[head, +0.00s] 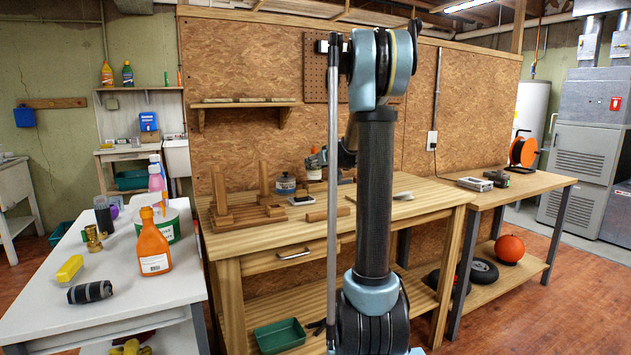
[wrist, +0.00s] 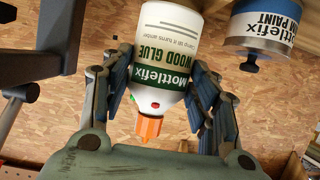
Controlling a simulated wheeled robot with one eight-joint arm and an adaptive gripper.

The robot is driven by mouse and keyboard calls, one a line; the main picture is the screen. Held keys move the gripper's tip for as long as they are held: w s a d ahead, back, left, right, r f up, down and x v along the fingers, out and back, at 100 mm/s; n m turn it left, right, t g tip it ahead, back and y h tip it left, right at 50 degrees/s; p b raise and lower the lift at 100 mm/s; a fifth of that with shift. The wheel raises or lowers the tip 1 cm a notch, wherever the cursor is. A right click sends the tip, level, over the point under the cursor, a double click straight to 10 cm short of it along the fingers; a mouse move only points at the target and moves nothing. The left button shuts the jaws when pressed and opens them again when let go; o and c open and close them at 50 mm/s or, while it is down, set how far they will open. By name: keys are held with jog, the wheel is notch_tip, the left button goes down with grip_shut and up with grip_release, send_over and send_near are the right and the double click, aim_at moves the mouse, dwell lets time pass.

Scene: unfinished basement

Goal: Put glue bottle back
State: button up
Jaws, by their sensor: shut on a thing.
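My gripper (wrist: 158,105) is shut on the glue bottle (wrist: 168,45), a white bottle with a green label reading Wood Glue and an orange nozzle. Its lettering is upside down in the wrist view, and the blue fingers press on both sides near its shoulder. In the head view my gripper (head: 318,158) and the small visible part of the bottle (head: 315,174) are over the back of the workbench (head: 240,244), left of my upright arm. I cannot tell whether the bottle's base touches the bench.
A blue-labelled can (head: 285,184) stands left of the bottle and shows close by in the wrist view (wrist: 266,22). A wooden rack (head: 238,218) stands on the bench's left. A wall shelf (head: 245,104) is above.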

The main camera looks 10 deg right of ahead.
aim_at(317, 174)
jog(key=shift+s+f, duration=0.1)
jog(key=shift+f, duration=2.5)
jog(key=o, duration=1.1)
jog(key=shift+c, duration=0.2)
jog(key=shift+s+d+r, duration=0.1)
jog(key=v, duration=1.1)
jog(key=shift+s, duration=0.35)
jog(key=shift+d+r, duration=0.15)
